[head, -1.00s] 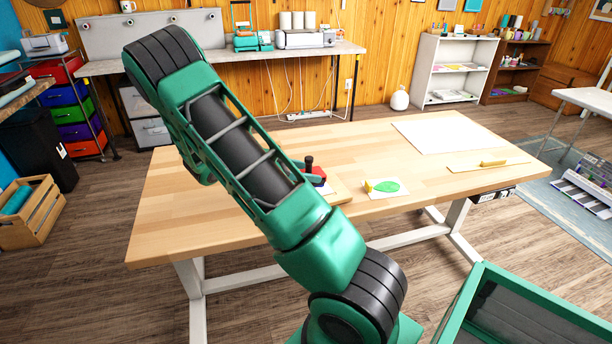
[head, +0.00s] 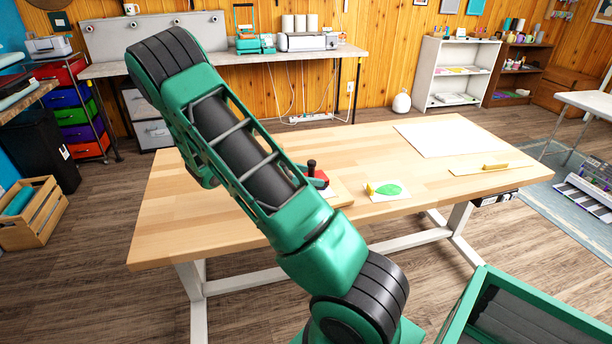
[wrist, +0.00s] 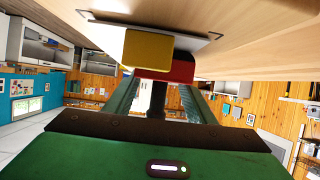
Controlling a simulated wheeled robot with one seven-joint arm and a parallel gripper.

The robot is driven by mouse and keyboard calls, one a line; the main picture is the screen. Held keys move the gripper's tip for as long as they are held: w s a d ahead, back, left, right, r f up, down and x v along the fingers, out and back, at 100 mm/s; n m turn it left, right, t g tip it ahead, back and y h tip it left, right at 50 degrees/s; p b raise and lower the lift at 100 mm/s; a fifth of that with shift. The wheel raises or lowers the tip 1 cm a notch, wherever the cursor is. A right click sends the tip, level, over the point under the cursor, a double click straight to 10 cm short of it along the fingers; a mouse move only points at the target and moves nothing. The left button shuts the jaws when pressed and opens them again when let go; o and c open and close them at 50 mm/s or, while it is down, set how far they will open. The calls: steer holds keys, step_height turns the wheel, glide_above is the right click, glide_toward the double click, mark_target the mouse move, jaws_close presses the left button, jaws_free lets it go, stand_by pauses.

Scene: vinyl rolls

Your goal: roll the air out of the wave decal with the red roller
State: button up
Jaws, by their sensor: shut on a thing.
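The red roller (head: 322,175) shows beside my arm in the head view, over a pale board (head: 341,194) at the table's near edge. My gripper (wrist: 158,92) is shut on its black handle in the wrist view. The roller's red body (wrist: 181,68) is just past the fingertips, close to the tabletop. A yellow block (wrist: 148,49) overlaps it in that view. I cannot tell whether the roller touches the board. I cannot make out the wave decal; my arm covers much of the board.
Right of the board lies a white card (head: 403,196) with a green leaf decal (head: 389,189) and a yellow block (head: 371,189). Farther right are a large white sheet (head: 450,138) and a board with a yellow strip (head: 495,166). The table's left part is clear.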

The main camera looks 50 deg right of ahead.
steer(key=shift+s+a, duration=0.5)
steer(key=shift+s, duration=0.35)
steer(key=shift+r, duration=4.5)
steer(key=shift+w, duration=0.1)
